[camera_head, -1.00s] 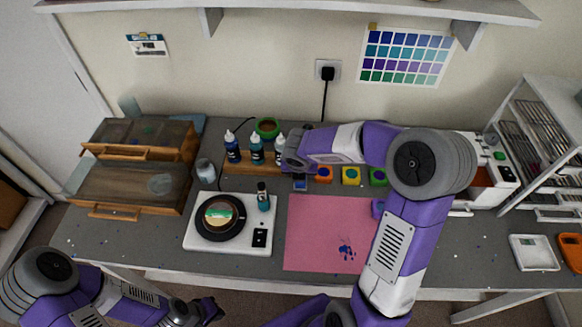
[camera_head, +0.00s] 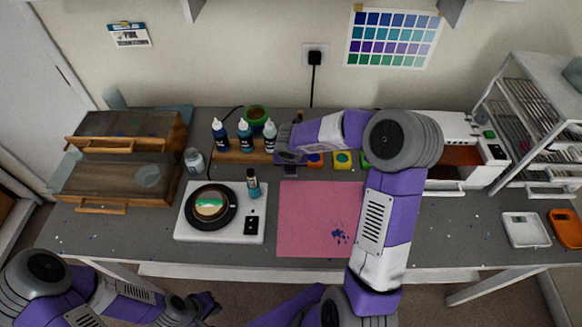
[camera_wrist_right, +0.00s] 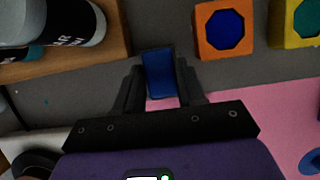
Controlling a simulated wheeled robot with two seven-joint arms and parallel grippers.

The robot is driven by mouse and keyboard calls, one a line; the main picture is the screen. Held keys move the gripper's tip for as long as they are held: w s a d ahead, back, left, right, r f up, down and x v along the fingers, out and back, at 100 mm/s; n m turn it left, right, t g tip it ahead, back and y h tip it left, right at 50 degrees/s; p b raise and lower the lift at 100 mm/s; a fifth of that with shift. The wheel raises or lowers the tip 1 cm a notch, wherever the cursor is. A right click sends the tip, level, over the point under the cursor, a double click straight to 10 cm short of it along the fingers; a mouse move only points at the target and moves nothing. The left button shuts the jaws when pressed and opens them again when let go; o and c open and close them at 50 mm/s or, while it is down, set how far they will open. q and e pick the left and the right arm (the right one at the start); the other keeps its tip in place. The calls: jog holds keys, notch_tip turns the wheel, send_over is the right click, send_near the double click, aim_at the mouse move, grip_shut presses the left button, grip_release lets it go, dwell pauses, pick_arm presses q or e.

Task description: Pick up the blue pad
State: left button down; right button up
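The blue pad (camera_wrist_right: 159,74) is a small dark-rimmed rectangle on the grey bench in the right wrist view. It lies slightly turned between the two fingers of my right gripper (camera_wrist_right: 160,88). The fingers stand on either side of it, apart, with what looks like a narrow gap at each edge. In the head view my right gripper (camera_head: 288,160) is low over the bench, just behind the pink mat, and largely hides the pad. My left gripper (camera_head: 207,304) is in front of the bench, away from the pad; its finger opening is too small to read.
An orange block with a blue octagon (camera_wrist_right: 225,28) and a yellow block (camera_wrist_right: 292,22) stand right of the pad. Bottles (camera_head: 245,135) in a wooden rack (camera_head: 230,157) stand to its left.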

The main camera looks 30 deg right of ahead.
jog(key=c, duration=0.6)
jog(key=shift+o, duration=0.2)
notch_tip(320, 180, up, 10)
jog(key=p, duration=0.3)
jog(key=shift+p, duration=0.3)
jog(key=o, duration=0.4)
jog(key=c, duration=0.3)
